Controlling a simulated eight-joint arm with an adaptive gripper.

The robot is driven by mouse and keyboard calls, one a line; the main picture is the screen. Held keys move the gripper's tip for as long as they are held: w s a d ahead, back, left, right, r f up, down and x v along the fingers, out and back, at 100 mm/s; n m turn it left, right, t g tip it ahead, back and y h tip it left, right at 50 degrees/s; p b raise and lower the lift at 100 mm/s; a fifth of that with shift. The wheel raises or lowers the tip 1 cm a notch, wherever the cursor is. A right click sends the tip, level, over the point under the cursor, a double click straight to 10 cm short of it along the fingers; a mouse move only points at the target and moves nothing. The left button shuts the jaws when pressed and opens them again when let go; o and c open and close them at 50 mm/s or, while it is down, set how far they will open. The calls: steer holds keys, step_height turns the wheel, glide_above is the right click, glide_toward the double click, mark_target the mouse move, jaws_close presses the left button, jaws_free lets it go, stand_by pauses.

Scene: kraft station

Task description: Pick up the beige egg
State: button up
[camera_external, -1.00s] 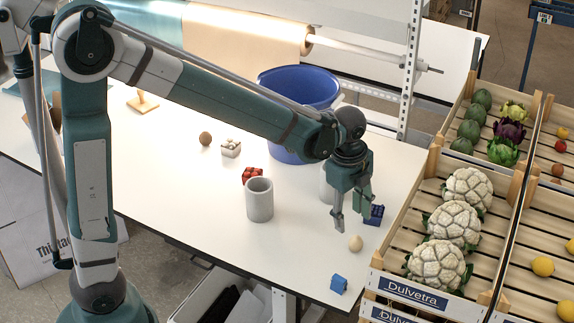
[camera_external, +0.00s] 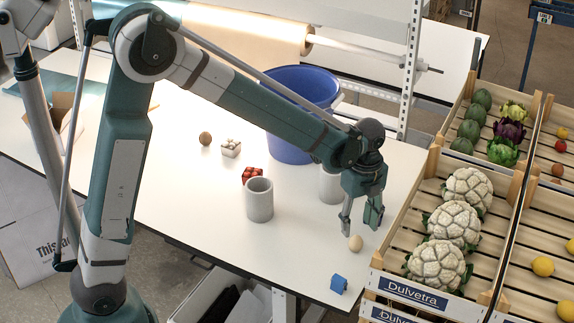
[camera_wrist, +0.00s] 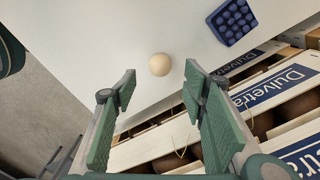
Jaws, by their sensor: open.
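The beige egg (camera_external: 355,243) lies on the white table near its right front edge, beside the cauliflower crate. It also shows in the wrist view (camera_wrist: 160,64), just beyond and between my fingertips. My gripper (camera_external: 360,222) is open and empty, pointing down just above and behind the egg in the external view. Its two green fingers (camera_wrist: 158,84) stand wide apart in the wrist view, and neither touches the egg.
A grey cup (camera_external: 259,200) stands to the left. The cauliflower crate (camera_external: 405,290) borders the table on the right. A blue bucket (camera_external: 292,150) stands behind.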

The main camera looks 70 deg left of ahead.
mark_target(357, 236)
steer(key=shift+f, duration=0.15)
steer(key=shift+f, duration=1.15)
steer(key=shift+f, duration=0.1)
steer(key=shift+a+f, duration=0.1)
steer(key=shift+f, duration=2.4)
steer(key=shift+c, duration=0.2)
steer(key=c, duration=0.8)
